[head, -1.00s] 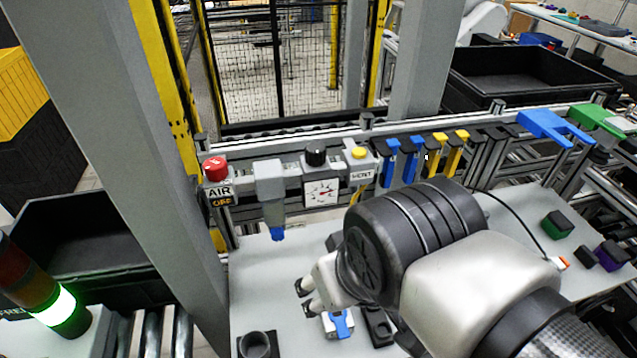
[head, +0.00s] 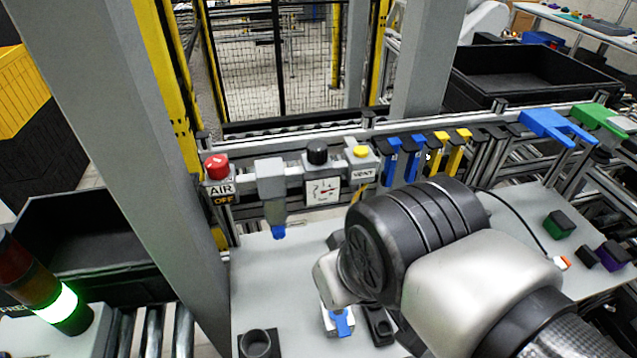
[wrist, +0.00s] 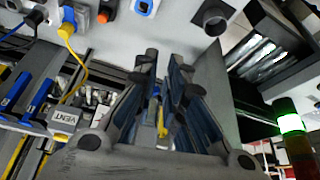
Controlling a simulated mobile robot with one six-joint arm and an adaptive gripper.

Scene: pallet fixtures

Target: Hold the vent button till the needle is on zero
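The vent block, labelled VENT (head: 363,174), sits on the rail with its yellow button (head: 361,152) on top. The VENT label (wrist: 62,117) also shows at the left of the wrist view. The gauge (head: 323,190) is left of the vent, with a white face and a red needle; its exact reading is too small to tell. My gripper (wrist: 164,58) has its two fingers apart with nothing between them. In the head view my wrist hides the fingers; it is below and in front of the vent, clear of the button.
A black knob (head: 317,152) tops the gauge unit. Further left are a grey-and-blue filter unit (head: 270,185) and a red button (head: 216,166) above an AIR OFF sign. Blue and yellow hooks (head: 392,165) crowd the vent's right side. The worktop (head: 270,290) is partly bare.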

